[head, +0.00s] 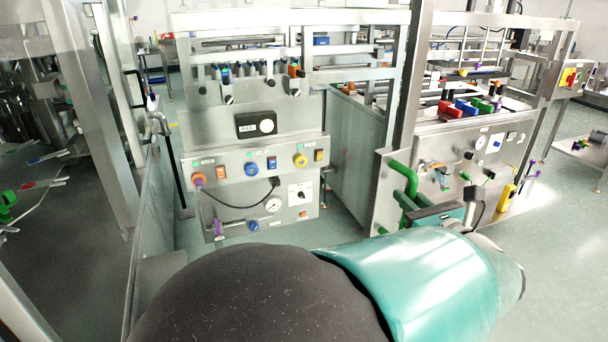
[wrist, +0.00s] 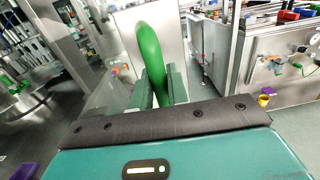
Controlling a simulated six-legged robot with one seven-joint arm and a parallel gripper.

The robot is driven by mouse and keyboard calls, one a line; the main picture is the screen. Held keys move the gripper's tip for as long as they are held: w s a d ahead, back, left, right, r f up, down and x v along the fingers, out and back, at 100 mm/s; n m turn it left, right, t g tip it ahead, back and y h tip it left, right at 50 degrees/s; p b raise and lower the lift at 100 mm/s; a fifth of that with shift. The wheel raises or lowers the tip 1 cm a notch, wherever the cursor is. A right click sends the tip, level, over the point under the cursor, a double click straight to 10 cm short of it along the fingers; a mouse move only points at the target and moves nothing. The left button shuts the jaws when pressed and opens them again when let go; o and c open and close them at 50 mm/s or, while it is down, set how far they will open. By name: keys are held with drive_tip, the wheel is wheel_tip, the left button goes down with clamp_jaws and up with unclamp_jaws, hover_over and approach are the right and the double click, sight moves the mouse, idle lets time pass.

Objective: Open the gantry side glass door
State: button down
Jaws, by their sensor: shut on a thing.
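A green curved handle (head: 402,178) stands on a metal-framed panel (head: 384,200) right of centre in the head view. In the wrist view the green handle (wrist: 150,52) rises between the two green fingers of my gripper (wrist: 158,88). My gripper is shut on the handle. In the head view my gripper (head: 436,212) is partly hidden behind my teal arm link. A see-through pane (wrist: 105,98) shows left of the fingers in the wrist view. I cannot tell how far the glass door is swung.
A control cabinet (head: 250,170) with knobs and gauges stands at centre. Another metal bench (head: 450,150) with coloured valves is at right. Metal posts and glass panels (head: 85,110) line the left. Open floor (head: 560,240) lies at far right.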

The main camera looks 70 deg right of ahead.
drive_tip(key=c, duration=1.4)
unclamp_jaws()
drive_tip(key=v, duration=1.3)
drive_tip(key=shift+s+a, duration=0.25)
drive_tip(key=shift+a, duration=0.1)
